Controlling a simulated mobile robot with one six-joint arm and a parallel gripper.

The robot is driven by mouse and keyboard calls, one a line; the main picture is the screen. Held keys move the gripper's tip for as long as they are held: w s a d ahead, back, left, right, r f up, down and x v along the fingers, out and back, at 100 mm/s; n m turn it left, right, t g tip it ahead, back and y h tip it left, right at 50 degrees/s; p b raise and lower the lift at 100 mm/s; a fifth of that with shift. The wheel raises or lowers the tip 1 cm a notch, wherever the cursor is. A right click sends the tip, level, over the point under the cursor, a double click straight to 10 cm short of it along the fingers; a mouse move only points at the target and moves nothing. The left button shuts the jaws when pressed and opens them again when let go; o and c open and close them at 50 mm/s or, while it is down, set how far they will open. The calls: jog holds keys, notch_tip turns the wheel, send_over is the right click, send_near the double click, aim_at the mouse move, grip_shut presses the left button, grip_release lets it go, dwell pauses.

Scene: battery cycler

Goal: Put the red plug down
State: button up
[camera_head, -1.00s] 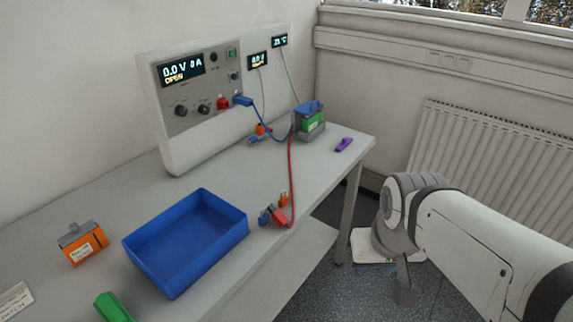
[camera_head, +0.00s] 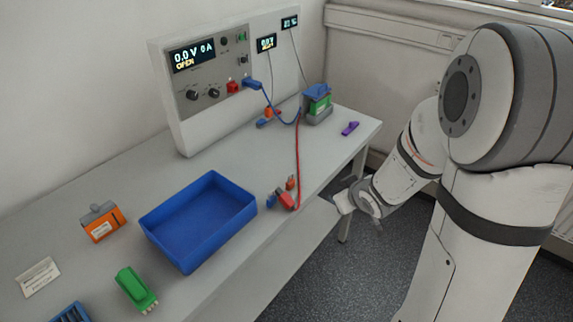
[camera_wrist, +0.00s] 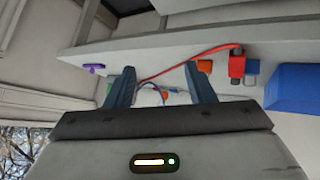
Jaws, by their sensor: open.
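The red plug (camera_head: 286,201) lies on the table near its front edge, at the end of a red cable, right of the blue tray. It also shows in the wrist view (camera_wrist: 237,64), at the right, beside blue and orange pieces. My gripper (camera_head: 343,201) is off the table's front edge, to the right of the red plug and apart from it. In the wrist view my gripper's two dark fingers (camera_wrist: 158,84) are spread with nothing between them. The red cable runs back toward the green and grey battery (camera_head: 317,103).
The blue tray (camera_head: 153,233) stands mid-table. An orange battery (camera_head: 103,223) and a green connector (camera_head: 136,287) lie left of it. The cycler panel (camera_head: 172,110) with a blue plug (camera_head: 251,83) stands at the back. A purple clip (camera_head: 350,128) lies near the right end.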

jog(key=a+f+n+y+p, duration=0.1)
jog(key=a+f+n+y, duration=0.15)
jog(key=a+y, duration=0.2)
jog(key=y+p, duration=0.2)
jog(key=y, duration=0.2)
send_near(287, 197)
jog(key=a+f, duration=0.1)
jog(key=a, duration=0.1)
jog(key=shift+w+a+f+n, duration=0.2)
jog(key=shift+w+a+n, duration=0.05)
jog(key=shift+w+a, duration=0.15)
jog(key=shift+w+a+f+n, duration=0.2)
jog(key=shift+w+a, duration=0.05)
jog(key=shift+w, duration=0.2)
jog(key=shift+w+d+p+x, duration=0.1)
jog(key=shift+p+x, duration=0.4)
jog(key=shift+x, duration=0.8)
jog(key=shift+w+d+p+x, duration=0.15)
jog(key=shift+p+x, duration=0.3)
jog(key=shift+x, duration=0.85)
jog(key=shift+f, duration=0.1)
jog(key=shift+c, duration=0.3)
grip_shut()
jog(key=shift+r, duration=0.2)
